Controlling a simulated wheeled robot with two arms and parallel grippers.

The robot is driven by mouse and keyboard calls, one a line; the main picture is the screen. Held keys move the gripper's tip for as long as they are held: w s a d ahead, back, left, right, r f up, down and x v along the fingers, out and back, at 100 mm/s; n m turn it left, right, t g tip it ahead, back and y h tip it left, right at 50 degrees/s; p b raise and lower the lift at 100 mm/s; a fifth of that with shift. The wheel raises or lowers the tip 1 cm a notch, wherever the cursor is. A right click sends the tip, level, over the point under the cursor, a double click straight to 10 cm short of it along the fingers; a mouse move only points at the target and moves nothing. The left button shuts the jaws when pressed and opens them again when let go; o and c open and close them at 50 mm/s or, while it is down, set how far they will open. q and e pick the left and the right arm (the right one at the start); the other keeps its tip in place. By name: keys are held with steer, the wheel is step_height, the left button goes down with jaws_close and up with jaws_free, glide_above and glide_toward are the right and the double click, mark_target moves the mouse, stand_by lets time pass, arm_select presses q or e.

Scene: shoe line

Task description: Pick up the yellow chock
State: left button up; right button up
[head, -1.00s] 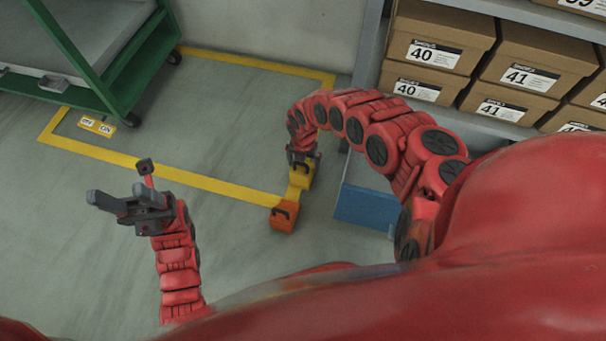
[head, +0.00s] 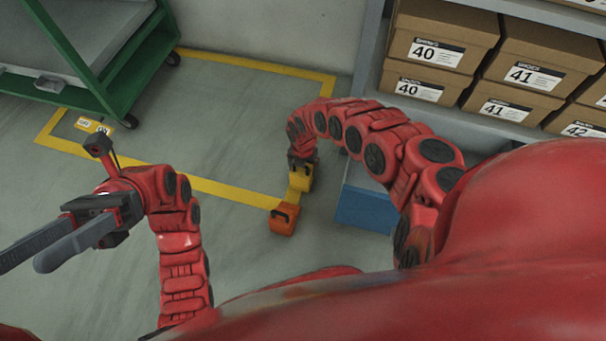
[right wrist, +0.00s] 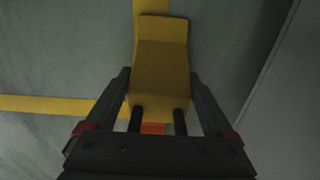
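The yellow chock (head: 301,178) stands on the floor at the corner of the yellow floor line in the head view. My right gripper (head: 302,160) is right over it, reaching down from above and hiding part of it. In the right wrist view the yellow chock (right wrist: 160,80) lies between the two fingers of my right gripper (right wrist: 160,75), one on each side. The fingertips are very close to its sides; whether they press on it I cannot tell. My left gripper (head: 35,255) is at the far left, its fingers apart and nothing between them.
An orange chock (head: 283,219) stands just in front of the yellow one. A blue box (head: 366,209) is to the right, by the shelf with shoe boxes (head: 443,50). A green cart (head: 118,95) is at the back left. Open floor lies between the cart and the chocks.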

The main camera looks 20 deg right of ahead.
jaws_close()
